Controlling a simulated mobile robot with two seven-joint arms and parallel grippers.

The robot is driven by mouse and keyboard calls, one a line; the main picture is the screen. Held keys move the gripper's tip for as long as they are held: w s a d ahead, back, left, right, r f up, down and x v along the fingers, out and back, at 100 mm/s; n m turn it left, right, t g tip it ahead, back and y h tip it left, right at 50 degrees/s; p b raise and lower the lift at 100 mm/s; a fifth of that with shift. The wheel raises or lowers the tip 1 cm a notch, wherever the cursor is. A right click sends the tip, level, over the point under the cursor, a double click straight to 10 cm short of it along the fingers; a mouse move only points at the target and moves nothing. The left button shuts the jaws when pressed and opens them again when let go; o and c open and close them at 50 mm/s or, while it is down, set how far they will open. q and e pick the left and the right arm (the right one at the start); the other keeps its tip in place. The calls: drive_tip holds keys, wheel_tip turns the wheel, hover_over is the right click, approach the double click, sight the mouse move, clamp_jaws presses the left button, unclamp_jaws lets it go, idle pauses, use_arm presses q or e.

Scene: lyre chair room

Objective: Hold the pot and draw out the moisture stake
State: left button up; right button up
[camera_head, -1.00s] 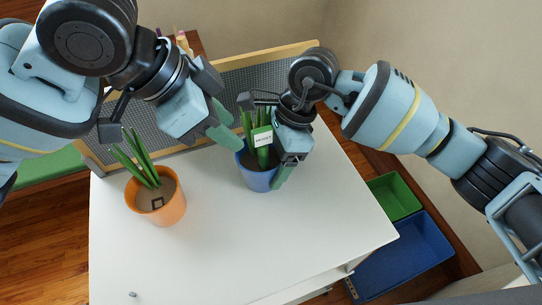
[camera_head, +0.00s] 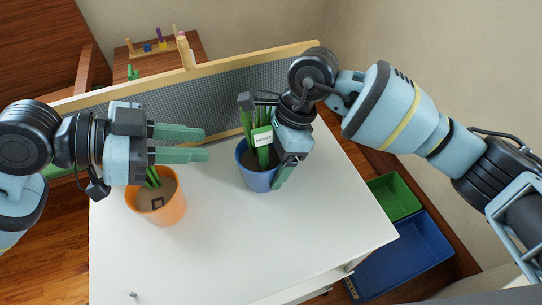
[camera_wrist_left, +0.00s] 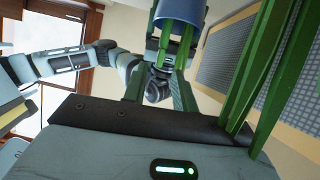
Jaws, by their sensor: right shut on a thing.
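The blue pot (camera_head: 257,181) stands upright on the white table, holding green leaves (camera_head: 246,122) and a green piece with a white label (camera_head: 262,138), apparently the moisture stake; its lettering is too small to read. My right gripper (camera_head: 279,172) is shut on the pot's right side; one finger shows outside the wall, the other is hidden. My left gripper (camera_head: 207,144) is open and empty, fingers pointing right, left of the blue pot and apart from it. In the left wrist view, the blue pot (camera_wrist_left: 176,22) shows at the top, beyond my left fingers (camera_wrist_left: 160,88).
An orange pot (camera_head: 160,211) with leaves and a small dark square stands under my left gripper. A grey mesh panel (camera_head: 225,97) edges the table's back. Green (camera_head: 396,194) and blue bins (camera_head: 405,255) lie on the floor at right.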

sight(255, 146)
use_arm(q)
drive_tip(key=shift+a+t, duration=0.3)
drive_tip(key=shift+a, duration=0.2)
drive_tip(key=shift+x, duration=6.05)
drive_tip(key=shift+s+d+r, duration=0.1)
drive_tip(key=shift+s, duration=0.05)
clamp_jaws()
